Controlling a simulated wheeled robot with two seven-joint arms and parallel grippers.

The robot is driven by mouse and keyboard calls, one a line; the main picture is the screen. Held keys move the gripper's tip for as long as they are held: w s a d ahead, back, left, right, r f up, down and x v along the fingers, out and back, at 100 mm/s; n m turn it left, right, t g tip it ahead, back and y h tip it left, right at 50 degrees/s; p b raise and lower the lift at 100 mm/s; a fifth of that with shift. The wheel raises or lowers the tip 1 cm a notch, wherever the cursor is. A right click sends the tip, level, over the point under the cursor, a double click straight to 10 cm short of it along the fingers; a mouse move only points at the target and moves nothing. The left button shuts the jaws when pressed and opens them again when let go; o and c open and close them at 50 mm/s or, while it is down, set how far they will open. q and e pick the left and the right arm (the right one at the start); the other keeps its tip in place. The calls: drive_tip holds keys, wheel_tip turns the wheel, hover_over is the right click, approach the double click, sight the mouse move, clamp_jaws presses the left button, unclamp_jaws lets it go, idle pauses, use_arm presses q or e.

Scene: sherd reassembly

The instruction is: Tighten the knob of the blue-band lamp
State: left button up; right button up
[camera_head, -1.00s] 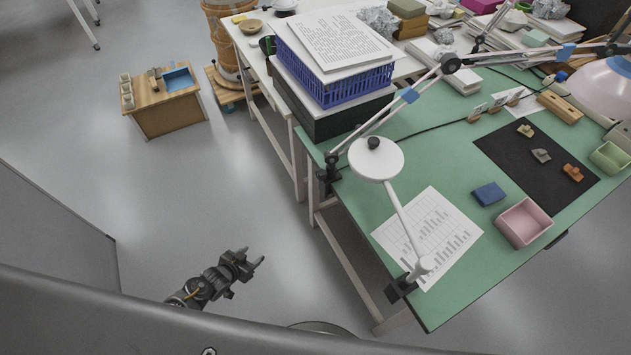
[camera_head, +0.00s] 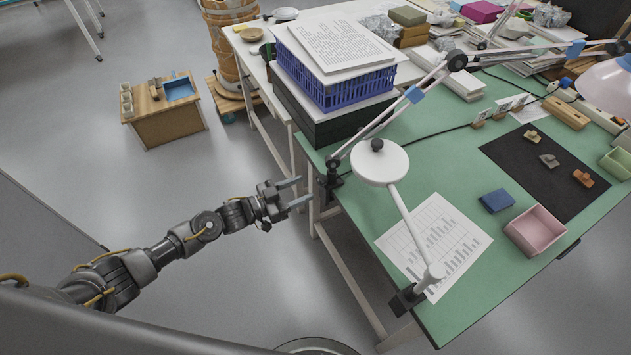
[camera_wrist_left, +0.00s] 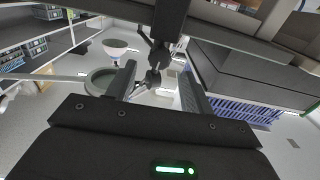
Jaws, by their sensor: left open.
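The blue-band lamp (camera_head: 413,94) has a jointed grey arm with blue bands and a pale pink shade (camera_head: 608,88) at the right edge. Its dark clamp (camera_head: 331,182) grips the left edge of the green table. The knob is too small to make out clearly in the head view. My left gripper (camera_head: 304,189) is open and empty, just left of the clamp, its fingers pointing at it. In the left wrist view, a dark upright part and rounded joint (camera_wrist_left: 154,76) show between the open fingers; I cannot tell whether they touch anything. My right gripper is not in view.
A white round-headed lamp (camera_head: 380,163) is clamped at the table's near corner. A blue basket (camera_head: 345,88) with papers stands on a black box behind the clamp. The green table (camera_head: 440,145) also holds a pink tray (camera_head: 536,231).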

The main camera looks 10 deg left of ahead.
sight(323, 180)
use_arm(q)
drive_tip(key=shift+x, duration=2.7)
drive_tip(key=c, duration=1)
drive_tip(key=shift+o, duration=0.2)
drive_tip(key=m+b, duration=0.1)
drive_tip(key=m, duration=0.3)
drive_tip(key=shift+b, duration=0.35)
drive_tip(key=o, duration=1)
drive_tip(key=shift+c, duration=0.2)
